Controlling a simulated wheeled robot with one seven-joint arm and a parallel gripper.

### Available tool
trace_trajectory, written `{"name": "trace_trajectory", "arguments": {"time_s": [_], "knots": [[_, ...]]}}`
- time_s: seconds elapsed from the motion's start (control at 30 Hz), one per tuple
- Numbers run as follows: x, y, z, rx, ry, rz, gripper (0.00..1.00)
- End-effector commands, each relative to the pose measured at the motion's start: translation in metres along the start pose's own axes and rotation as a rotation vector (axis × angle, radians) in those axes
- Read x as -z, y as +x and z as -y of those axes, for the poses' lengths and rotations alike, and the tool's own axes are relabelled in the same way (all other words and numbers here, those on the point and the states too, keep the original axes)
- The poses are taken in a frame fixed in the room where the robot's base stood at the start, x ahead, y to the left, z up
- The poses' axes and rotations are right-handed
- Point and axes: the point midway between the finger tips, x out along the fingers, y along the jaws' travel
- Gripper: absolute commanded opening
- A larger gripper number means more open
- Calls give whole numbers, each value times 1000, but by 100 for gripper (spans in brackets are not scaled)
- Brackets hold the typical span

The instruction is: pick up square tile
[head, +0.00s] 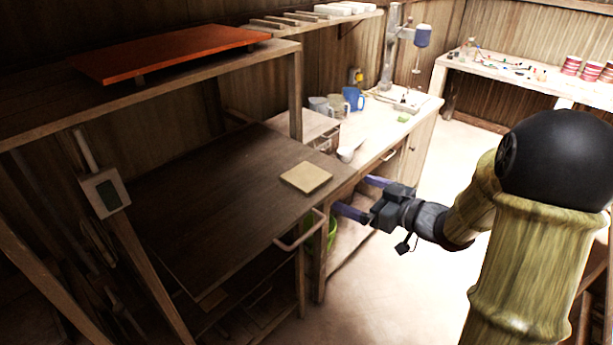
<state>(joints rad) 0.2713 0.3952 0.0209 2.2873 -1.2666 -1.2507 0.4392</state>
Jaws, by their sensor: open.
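A square tile (306,177), tan and flat, lies on the dark wooden press bed (220,205) near its right corner. My gripper (356,196) is to the right of the tile, beyond the bed's edge and apart from the tile. Its two bluish fingers are spread, pointing left toward the bed, with nothing between them. The tile's top is fully visible and nothing covers it.
An orange-red board (165,52) rests on the upper shelf above the bed. A handle (300,232) sticks out from the bed's front edge. Behind stands a white counter (385,125) with jugs and a blue mug (353,98). A green bucket (332,232) sits below. Open floor lies right.

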Motion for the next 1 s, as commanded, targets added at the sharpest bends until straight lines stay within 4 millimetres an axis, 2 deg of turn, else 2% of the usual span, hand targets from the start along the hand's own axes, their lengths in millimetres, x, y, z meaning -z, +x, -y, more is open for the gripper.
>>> {"name": "trace_trajectory", "arguments": {"time_s": [0.1,0.43,0.57,0.87,1.0], "knots": [[2,22,1,5,0,0,100],[1,77,1,3,0,1,100],[0,86,0,1,0,1,100],[0,86,0,0,0,1,100],[0,96,1,1,2,2,100]]}}
